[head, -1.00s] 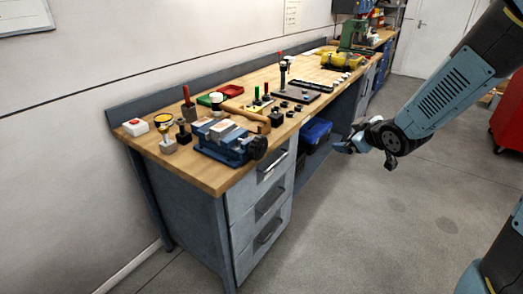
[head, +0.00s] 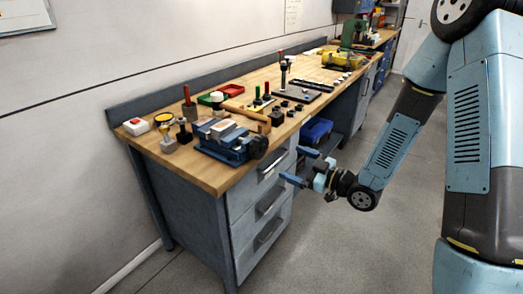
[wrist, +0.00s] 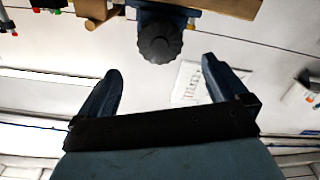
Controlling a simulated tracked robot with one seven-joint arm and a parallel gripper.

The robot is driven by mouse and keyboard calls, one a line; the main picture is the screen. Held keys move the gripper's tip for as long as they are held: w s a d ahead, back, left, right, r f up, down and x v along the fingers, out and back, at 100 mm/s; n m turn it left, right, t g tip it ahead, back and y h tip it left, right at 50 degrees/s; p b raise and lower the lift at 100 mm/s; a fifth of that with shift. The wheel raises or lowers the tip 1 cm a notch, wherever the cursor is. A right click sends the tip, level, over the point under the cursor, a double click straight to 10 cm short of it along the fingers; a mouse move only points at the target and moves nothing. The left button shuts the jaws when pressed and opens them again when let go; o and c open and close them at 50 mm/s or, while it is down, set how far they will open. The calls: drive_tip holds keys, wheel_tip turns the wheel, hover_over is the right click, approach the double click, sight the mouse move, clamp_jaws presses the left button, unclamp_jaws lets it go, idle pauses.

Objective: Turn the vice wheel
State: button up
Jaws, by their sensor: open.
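The blue vice (head: 226,143) sits at the near front corner of the wooden workbench. Its dark round wheel (head: 258,147) sticks out past the bench's front edge. In the wrist view the black ribbed wheel (wrist: 160,42) is ahead of and between my fingers, apart from them. My gripper (head: 295,166) is in front of the bench, to the right of the wheel and a little lower. Its two blue fingers are spread wide with nothing between them; they also show in the wrist view (wrist: 158,80).
The workbench (head: 205,178) has drawers (head: 262,205) below the vice. A wooden-handled hammer (head: 246,112) lies just behind the vice. Stamps, small trays and a red button box (head: 136,126) crowd the top. A blue bin (head: 316,130) sits under the bench. The floor in front is clear.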

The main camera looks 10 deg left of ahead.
sight(262, 151)
drive_tip(key=x, duration=1.3)
drive_tip(key=shift+w+a, duration=0.1)
drive_tip(key=shift+a, duration=0.05)
drive_tip(key=c, duration=0.7)
